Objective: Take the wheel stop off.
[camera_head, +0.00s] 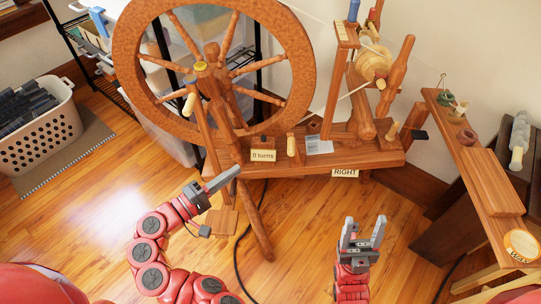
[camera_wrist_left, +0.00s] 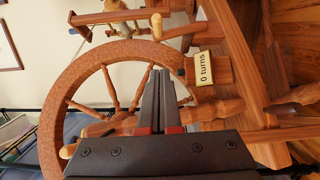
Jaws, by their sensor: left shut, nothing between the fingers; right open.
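The spinning wheel (camera_head: 125,75) stands upright on a wooden bench (camera_head: 380,155); it also shows in the wrist view (camera_wrist_left: 57,110). A cream-tipped wooden handle (camera_head: 190,103) stands at the wheel's lower left, and a short cream peg (camera_head: 291,146) stands on the bench. I cannot tell which part is the wheel stop. My left gripper (camera_head: 236,171) is shut and empty, just in front of the bench's left end and below the wheel. Its closed fingers (camera_wrist_left: 159,85) hide part of the wheel's spokes. My right gripper (camera_head: 363,226) is open and empty, in front of the bench and below the RIGHT label.
A "0 turns" sign (camera_head: 263,156) and a RIGHT label (camera_head: 345,173) are on the bench front. A slanted wooden leg (camera_head: 255,225) and a treadle (camera_head: 221,221) are near my left arm. A narrow side shelf (camera_head: 480,180) is at right. A basket (camera_head: 40,140) stands at left.

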